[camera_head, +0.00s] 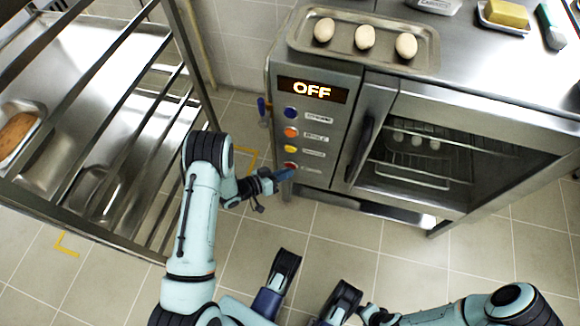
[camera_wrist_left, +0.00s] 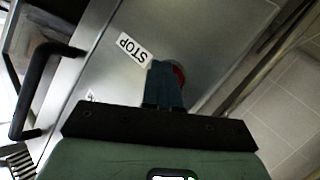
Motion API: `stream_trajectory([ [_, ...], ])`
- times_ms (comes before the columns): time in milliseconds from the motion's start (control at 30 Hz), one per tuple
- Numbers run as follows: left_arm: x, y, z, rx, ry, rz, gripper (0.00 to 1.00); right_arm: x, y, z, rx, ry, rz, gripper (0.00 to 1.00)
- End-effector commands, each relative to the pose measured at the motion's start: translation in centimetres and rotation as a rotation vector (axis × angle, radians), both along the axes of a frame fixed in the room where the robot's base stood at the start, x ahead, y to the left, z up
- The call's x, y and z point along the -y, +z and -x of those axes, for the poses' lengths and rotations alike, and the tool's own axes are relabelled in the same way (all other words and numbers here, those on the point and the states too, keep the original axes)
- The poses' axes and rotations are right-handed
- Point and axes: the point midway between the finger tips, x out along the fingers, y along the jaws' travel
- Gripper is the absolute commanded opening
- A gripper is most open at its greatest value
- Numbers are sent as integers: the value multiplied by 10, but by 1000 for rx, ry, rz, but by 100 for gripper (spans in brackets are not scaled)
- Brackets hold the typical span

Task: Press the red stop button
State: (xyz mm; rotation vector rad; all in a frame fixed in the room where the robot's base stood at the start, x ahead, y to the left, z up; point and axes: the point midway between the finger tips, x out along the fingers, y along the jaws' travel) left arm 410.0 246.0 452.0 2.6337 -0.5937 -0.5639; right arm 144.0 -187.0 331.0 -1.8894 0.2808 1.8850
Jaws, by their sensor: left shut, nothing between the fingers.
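The red stop button (camera_wrist_left: 179,72) sits on the oven's metal panel beside a white STOP label (camera_wrist_left: 133,48) in the left wrist view. In the head view it is the lowest button (camera_head: 290,165) of the column, partly hidden by my gripper. My left gripper (camera_head: 287,174) is shut and empty, its blue fingertips right at the button. In the left wrist view the fingers (camera_wrist_left: 165,84) cover much of the button; red shows at their right edge. I cannot tell whether they touch it. My right arm is at lower right; its gripper end (camera_head: 368,313) is dark and unclear.
The oven display (camera_head: 312,90) reads OFF. Blue, orange and yellow buttons (camera_head: 290,149) sit above the red one. The oven door handle (camera_head: 360,150) stands out to the right. A metal rack (camera_head: 120,245) is close on the left. A tray (camera_head: 425,62) with eggs lies on top.

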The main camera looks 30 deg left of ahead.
Motion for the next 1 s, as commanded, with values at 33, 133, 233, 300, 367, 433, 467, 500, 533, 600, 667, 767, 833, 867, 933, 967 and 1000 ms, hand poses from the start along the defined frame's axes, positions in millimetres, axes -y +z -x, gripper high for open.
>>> stream_trajectory([
  [33, 0, 0, -1, 1, 0, -1, 0, 0, 0, 0, 0, 0, 0, 43],
  [133, 0, 0, -2, 1, 0, -1, 0, 0, 0, 0, 0, 0, 0, 43],
  [233, 0, 0, -2, 1, 0, -1, 0, 0, 0, 0, 0, 0, 0, 43],
  [300, 0, 0, -2, 1, 0, -1, 0, 0, 0, 0, 0, 0, 0, 43],
  [367, 0, 0, -2, 1, 0, -1, 0, 0, 0, 0, 0, 0, 0, 43],
  [433, 0, 1, 0, 1, 0, -1, 0, 0, 1, 0, 0, 0, 0, 43],
  [467, 0, 1, 0, 1, 0, -1, 0, 0, 1, 0, 0, 0, 0, 43],
  [500, 0, 1, 2, 1, 0, 0, 0, 0, 2, 0, 0, 0, 0, 43],
  [533, 1, 1, 3, 1, 0, -1, 0, 0, 3, 0, 0, 0, 0, 43],
  [600, 2, 1, 7, 1, 0, 0, 0, 0, 5, 1, 1, 0, 0, 43],
  [667, 3, 1, 10, 0, 1, 1, 0, 0, 7, 1, 1, 0, 0, 43],
  [767, 4, 1, 14, 0, 0, 0, 0, 0, 8, 1, 1, 0, 0, 43],
  [833, 4, 1, 15, 0, 0, -1, 0, 0, 9, 1, 1, 0, 0, 43],
  [867, 4, 0, 15, 0, 0, -1, 0, 0, 8, 1, 1, 0, 0, 43],
  [933, 4, 0, 15, 0, 0, -1, 0, 0, 8, 1, 1, 0, 0, 43],
  [967, 4, 0, 15, 0, 0, -1, 0, 0, 8, 1, 1, 0, 0, 43],
  [1000, 4, 0, 15, 0, 0, -1, 0, 0, 8, 1, 1, 0, 0, 43],
])
